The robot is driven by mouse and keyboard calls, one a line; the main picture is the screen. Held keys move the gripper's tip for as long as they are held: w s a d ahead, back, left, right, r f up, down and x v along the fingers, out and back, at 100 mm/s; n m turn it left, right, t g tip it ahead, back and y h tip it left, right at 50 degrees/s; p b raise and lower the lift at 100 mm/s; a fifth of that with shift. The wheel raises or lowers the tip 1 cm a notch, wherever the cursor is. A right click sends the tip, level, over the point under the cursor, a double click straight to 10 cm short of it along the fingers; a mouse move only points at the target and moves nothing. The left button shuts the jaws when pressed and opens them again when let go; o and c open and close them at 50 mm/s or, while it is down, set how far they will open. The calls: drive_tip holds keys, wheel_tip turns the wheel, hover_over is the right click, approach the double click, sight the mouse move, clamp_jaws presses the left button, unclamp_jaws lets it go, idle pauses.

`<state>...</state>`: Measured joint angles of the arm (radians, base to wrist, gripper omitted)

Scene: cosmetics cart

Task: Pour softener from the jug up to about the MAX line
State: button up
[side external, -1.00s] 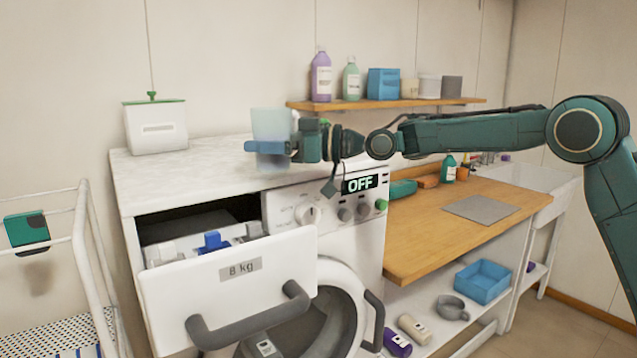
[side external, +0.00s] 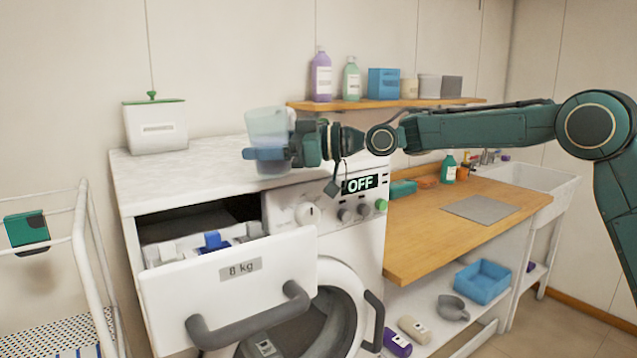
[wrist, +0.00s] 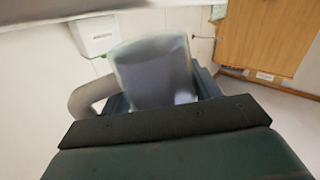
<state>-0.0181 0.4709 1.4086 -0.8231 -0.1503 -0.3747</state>
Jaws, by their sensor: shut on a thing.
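The jug (side external: 267,122) is a pale blue, see-through vessel. My gripper (side external: 268,154) is shut around its lower part and holds it over the worktop above the washer. The jug leans slightly, its top toward the left. In the wrist view the jug (wrist: 153,72) stands between the fingers, with a bluish-grey content that is hard to make out. The detergent drawer (side external: 228,282), marked 8 kg, is pulled out below and left of the jug. It holds light compartments and a blue insert (side external: 213,241). No MAX line can be read.
A white box with a green lid (side external: 155,126) stands at the back left of the marble worktop (side external: 190,168). A wall shelf (side external: 385,103) with bottles and boxes lies behind my arm. A white rack (side external: 85,235) stands at the left. The washer display (side external: 360,184) reads OFF.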

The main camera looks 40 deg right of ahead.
sight(255, 145)
drive_tip(key=a+n, duration=0.1)
drive_tip(key=s+n+h, duration=0.1)
drive_tip(key=n, duration=0.1)
drive_tip(key=shift+a+r, duration=0.35)
drive_tip(key=shift+a, duration=0.05)
drive_tip(key=f+n+h, duration=0.1)
drive_tip(key=a+f+n+h, duration=0.1)
drive_tip(key=n, duration=0.1)
drive_tip(key=shift+s, duration=0.15)
drive_tip(key=shift+n+h, duration=0.4)
drive_tip(key=shift+n, duration=0.1)
drive_tip(key=shift+r+n+h, duration=0.4)
drive_tip(key=shift+r+n, duration=0.1)
drive_tip(key=shift+n, duration=0.1)
idle(1.7)
drive_tip(key=shift+f, duration=0.4)
idle(0.7)
